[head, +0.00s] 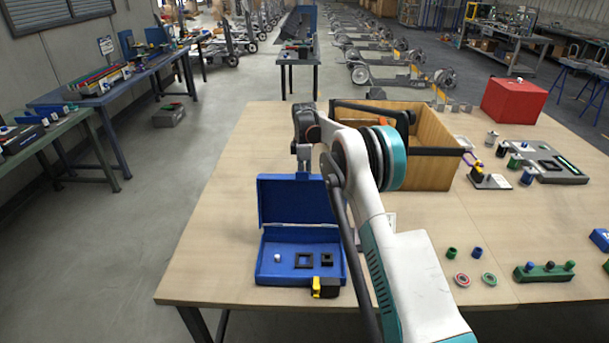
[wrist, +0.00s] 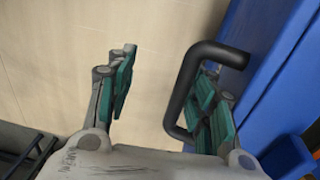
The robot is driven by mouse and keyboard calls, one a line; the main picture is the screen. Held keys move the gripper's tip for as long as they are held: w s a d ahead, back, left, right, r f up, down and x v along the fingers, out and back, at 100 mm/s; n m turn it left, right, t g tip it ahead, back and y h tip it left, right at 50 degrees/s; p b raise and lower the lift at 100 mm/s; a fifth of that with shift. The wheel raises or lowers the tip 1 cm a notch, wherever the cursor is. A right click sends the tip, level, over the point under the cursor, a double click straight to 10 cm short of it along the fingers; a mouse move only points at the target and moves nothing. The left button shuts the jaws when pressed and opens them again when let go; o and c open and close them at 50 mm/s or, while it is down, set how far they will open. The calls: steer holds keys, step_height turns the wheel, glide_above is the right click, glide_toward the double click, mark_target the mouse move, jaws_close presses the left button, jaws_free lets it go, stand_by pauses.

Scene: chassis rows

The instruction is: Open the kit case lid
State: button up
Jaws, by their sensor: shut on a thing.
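The blue kit case (head: 262,268) stands on the wooden table with its lid (head: 296,203) raised about upright. A white piece and black square pieces lie inside. My gripper (head: 303,165) is at the lid's top edge, pointing down. In the wrist view, my gripper (wrist: 168,65) has the black lid handle (wrist: 182,90) at its right finger, and the blue lid (wrist: 280,70) is on the right. The handle is hidden in the head view.
A wooden crate (head: 433,165) stands behind my arm, right of the case. A yellow-and-black item (head: 325,288) touches or nearly touches the case's front right corner. Small parts and a red box (head: 514,100) are farther right. The table left of the case is clear.

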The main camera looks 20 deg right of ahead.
steer(key=shift+w+r, duration=0.1)
steer(key=shift+r, duration=0.05)
step_height(320, 180, up, 12)
steer(key=shift+s, duration=0.4)
steer(key=shift+a, duration=0.15)
steer(key=s+a+r+m+t+b, duration=0.2)
steer(key=s+r+m, duration=0.2)
steer(key=s+r, duration=0.65)
steer(key=s+a+r+m+t, duration=0.1)
steer(key=s+r+m, duration=0.1)
steer(key=s, duration=0.5)
steer(key=s+a+r+m, duration=0.1)
steer(key=s+r+m, duration=0.15)
steer(key=s, duration=0.55)
steer(key=s+a+f+m+t+b, duration=0.1)
steer(key=s+f, duration=0.3)
steer(key=s, duration=0.4)
steer(key=s+f+m+t+b, duration=0.1)
steer(key=s+f+m, duration=0.2)
steer(key=s, duration=0.6)
steer(key=s+a+f+m+t+b, duration=0.1)
steer(key=s+f+m, duration=0.1)
steer(key=s+f, duration=0.3)
steer(key=s, duration=0.4)
steer(key=shift+a+t, duration=0.3)
